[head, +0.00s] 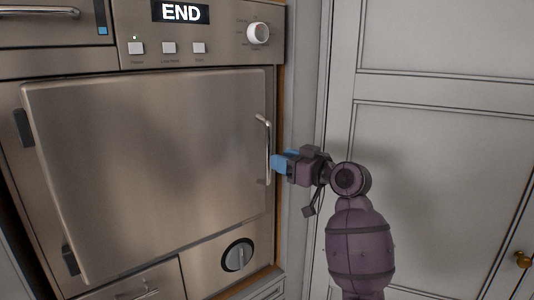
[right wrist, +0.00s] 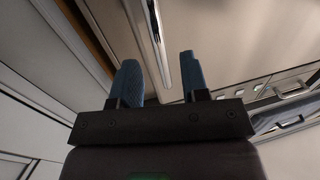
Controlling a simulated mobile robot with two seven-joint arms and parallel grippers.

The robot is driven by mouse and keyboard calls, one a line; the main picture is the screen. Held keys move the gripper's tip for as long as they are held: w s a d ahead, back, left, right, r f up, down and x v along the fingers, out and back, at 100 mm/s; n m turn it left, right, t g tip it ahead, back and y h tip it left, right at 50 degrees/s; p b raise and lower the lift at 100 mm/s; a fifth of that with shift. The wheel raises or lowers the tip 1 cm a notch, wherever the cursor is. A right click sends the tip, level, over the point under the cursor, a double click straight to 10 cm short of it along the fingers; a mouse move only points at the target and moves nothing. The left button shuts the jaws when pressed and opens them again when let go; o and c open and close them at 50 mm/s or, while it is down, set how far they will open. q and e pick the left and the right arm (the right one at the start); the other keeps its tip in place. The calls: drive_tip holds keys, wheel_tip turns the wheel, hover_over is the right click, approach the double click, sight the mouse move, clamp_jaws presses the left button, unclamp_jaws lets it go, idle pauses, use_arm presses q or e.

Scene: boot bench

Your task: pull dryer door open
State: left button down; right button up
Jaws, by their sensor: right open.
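The dryer door (head: 150,170) is a wide metal panel with dark hinges on its left; it looks shut against the dryer front. Its upright bar handle (head: 268,150) is near the right edge. My right gripper (head: 278,163) is at the handle, its blue fingertips just right of the bar's lower half. In the right wrist view, the fingers of my right gripper (right wrist: 161,75) are apart, and the handle (right wrist: 157,30) shows in the gap between them; I cannot tell whether they touch it. My left gripper is not in view.
Above the door is a control panel with an END display (head: 181,12), buttons and a white knob (head: 258,33). A round dark dial (head: 237,256) is below the door. Grey panelled cupboard doors (head: 440,160) stand to the right, with a brass knob (head: 522,259).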

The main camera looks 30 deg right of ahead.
sight(268, 178)
drive_tip(key=shift+p+x, duration=0.35)
drive_tip(key=shift+x, duration=2.4)
clamp_jaws()
